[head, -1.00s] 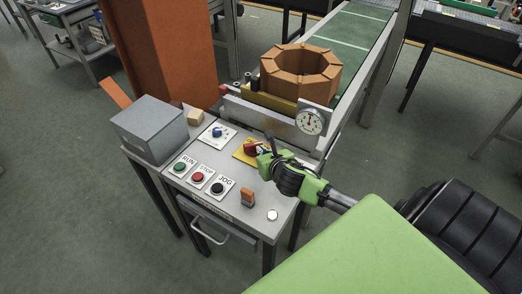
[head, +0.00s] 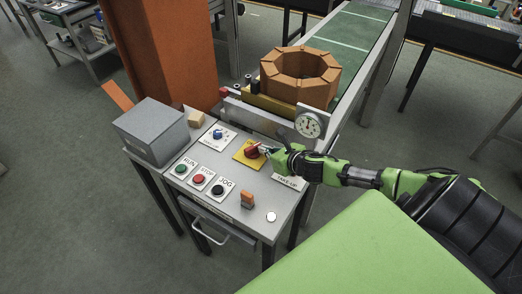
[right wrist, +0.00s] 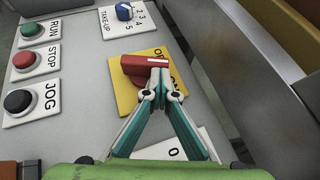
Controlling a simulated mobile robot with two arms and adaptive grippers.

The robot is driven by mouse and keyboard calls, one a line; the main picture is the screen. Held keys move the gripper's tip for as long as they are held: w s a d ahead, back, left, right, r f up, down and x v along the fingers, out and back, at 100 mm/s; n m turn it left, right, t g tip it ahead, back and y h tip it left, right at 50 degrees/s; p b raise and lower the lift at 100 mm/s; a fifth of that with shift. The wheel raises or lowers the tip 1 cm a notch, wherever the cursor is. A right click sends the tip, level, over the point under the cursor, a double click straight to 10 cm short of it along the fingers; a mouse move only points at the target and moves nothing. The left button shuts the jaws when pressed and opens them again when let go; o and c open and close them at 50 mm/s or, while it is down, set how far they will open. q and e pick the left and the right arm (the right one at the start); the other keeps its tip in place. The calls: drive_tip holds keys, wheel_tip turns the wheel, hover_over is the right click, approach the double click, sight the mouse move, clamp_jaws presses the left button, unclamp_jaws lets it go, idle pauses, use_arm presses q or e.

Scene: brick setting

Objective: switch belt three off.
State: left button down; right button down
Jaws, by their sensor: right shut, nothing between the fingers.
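A red rotary switch handle (head: 252,149) sits on a yellow plate (head: 241,157) on the grey control desk. In the right wrist view the red handle (right wrist: 135,66) lies crosswise, its white mark toward the right end. Lettering on the yellow plate (right wrist: 122,95) is partly hidden; an "O" shows above the handle. My right gripper (head: 266,150) is shut and empty, its fingertips at the handle's right end. In the right wrist view the gripper (right wrist: 159,88) tips meet just below the handle; whether they touch it I cannot tell. My left gripper is out of view.
Green RUN (head: 181,169), red STOP (head: 198,179) and black JOG (head: 218,190) buttons line the desk's left. A blue knob (head: 217,133) stands behind them. A dial gauge (head: 309,124) and an orange block ring (head: 300,71) stand behind the gripper. A grey box (head: 150,131) fills the left corner.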

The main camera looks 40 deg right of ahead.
drive_tip(key=shift+w+d+r+p, duration=0.1)
drive_tip(key=shift+w+d+p, duration=0.6)
drive_tip(key=shift+w+d, duration=0.2)
drive_tip(key=shift+w+d+p, duration=0.15)
drive_tip(key=shift+w+p, duration=0.2)
drive_tip(key=shift+w, duration=0.1)
drive_tip(key=shift+w+p, duration=0.3)
drive_tip(key=shift+w, duration=0.2)
drive_tip(key=shift+w, duration=0.2)
drive_tip(key=v, duration=1)
drive_tip(key=shift+s+d, duration=0.1)
drive_tip(key=shift+s, duration=0.2)
drive_tip(key=shift+s+r, duration=0.4)
drive_tip(key=shift+s, duration=0.15)
